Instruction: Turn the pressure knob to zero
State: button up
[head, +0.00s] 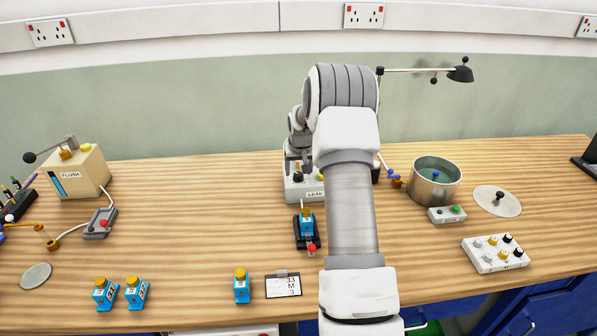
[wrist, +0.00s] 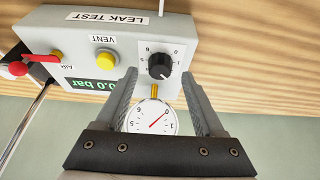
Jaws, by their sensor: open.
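The leak test box (wrist: 75,35) is grey-white and shows upside down in the wrist view. Its black pressure knob (wrist: 160,66) sits on a white numbered dial. My gripper (wrist: 159,76) is open, with its fingertips on either side of the knob; I cannot tell whether they touch it. The direction of the knob's pointer is unclear. A round gauge (wrist: 150,118) with a red needle shows between the fingers. A green display (wrist: 88,86) is partly covered by a finger. In the head view, my gripper (head: 299,163) is at the leak test box (head: 298,193), whose right part my arm hides.
A yellow vent button (wrist: 105,60) and a red air lever (wrist: 18,68) are on the same box. A metal pot (head: 435,181) and a knob panel (head: 495,253) are at right.

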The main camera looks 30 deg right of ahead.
jog(key=shift+x, duration=0.85)
grip_shut()
